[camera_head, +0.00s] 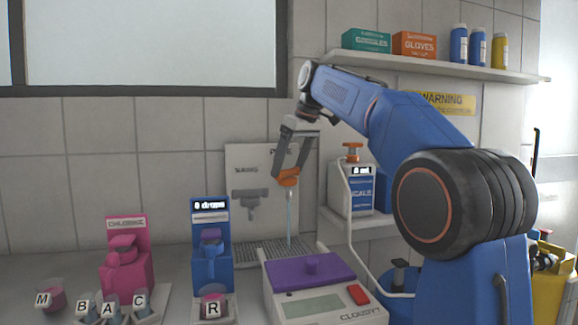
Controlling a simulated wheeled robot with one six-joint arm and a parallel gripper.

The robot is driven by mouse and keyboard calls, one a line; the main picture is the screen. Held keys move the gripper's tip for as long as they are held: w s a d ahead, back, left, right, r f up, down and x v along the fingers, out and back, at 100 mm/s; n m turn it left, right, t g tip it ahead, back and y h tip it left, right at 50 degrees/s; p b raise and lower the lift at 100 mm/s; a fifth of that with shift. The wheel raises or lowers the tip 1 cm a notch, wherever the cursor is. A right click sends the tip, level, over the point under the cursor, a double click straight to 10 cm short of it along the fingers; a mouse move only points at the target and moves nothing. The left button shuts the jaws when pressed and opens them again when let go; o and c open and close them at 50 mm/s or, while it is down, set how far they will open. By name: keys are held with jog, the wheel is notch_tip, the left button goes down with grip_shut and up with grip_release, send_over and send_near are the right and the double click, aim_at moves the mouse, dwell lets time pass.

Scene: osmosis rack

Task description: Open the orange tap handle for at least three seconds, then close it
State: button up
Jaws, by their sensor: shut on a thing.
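My gripper (289,171) reaches down from the upper right in front of the white back panel. Its two fingers are shut on the orange tap handle (288,179), which shows between and just below the fingertips. The fingers partly cover the handle. A thin, light blue stream of water (290,216) runs straight down below the handle towards the grey drain grate (262,251). The tap's spout is too small and covered to make out.
A grey tap-like fitting (250,202) is left of the stream. A purple-topped device (311,273) stands in front, with pink (126,272) and blue (211,262) dispensers to its left. A white unit with an orange top (352,187) stands at right, below a shelf (433,68).

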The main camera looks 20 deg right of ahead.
jog(key=shift+w+d+n+g+y, duration=0.1)
jog(key=shift+n+g+y, duration=0.35)
jog(key=shift+n, duration=1.25)
jog(key=o, duration=1)
jog(key=shift+o, duration=0.2)
jog(key=v, duration=0.7)
jog(key=shift+d+r, duration=0.15)
jog(key=shift+r, duration=0.05)
